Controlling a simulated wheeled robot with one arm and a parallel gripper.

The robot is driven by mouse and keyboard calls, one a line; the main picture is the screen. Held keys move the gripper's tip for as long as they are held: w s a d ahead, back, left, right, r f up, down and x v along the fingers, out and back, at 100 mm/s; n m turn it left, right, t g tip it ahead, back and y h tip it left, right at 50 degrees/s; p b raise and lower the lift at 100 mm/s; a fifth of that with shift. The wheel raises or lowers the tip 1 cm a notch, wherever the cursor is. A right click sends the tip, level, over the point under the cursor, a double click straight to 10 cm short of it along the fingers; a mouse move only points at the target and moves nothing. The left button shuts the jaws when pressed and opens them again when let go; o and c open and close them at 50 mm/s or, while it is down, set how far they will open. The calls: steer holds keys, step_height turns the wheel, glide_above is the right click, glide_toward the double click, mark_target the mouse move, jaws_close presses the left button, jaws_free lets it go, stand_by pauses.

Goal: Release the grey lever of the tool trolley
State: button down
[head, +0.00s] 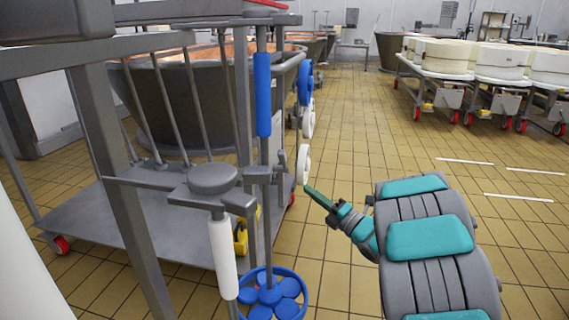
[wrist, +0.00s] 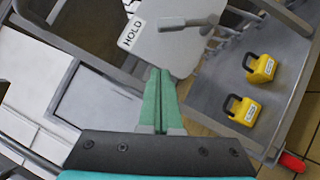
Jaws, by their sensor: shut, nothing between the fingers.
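The tool trolley (head: 140,222) is a grey metal frame with a low shelf, on the left in the head view. In the wrist view a grey lever (wrist: 184,22) with a short rounded handle stands out by a pale grey plate marked HOLD (wrist: 133,32). I cannot clearly pick the lever out in the head view. My gripper (head: 309,190) is to the right of the trolley, its thin green fingers pointing towards it. In the wrist view the fingers (wrist: 159,75) are together and empty, their tips over the plate, below the lever and apart from it in the picture.
Two yellow padlocks (wrist: 262,68) (wrist: 243,110) are on the trolley's grey surface. Upright tools, one with a blue grip (head: 262,95) and one with a white grip (head: 222,255), stand close to my gripper. The tiled floor (head: 360,130) beyond is open; white tubs (head: 500,60) stand far right.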

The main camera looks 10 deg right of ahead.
mark_target(286, 163)
steer(key=w+d+r+x, duration=0.1)
steer(key=d+x, duration=0.1)
steer(key=x, duration=1)
steer(key=shift+w, duration=0.55)
steer(key=shift+a+r, duration=0.1)
steer(key=shift+a, duration=0.05)
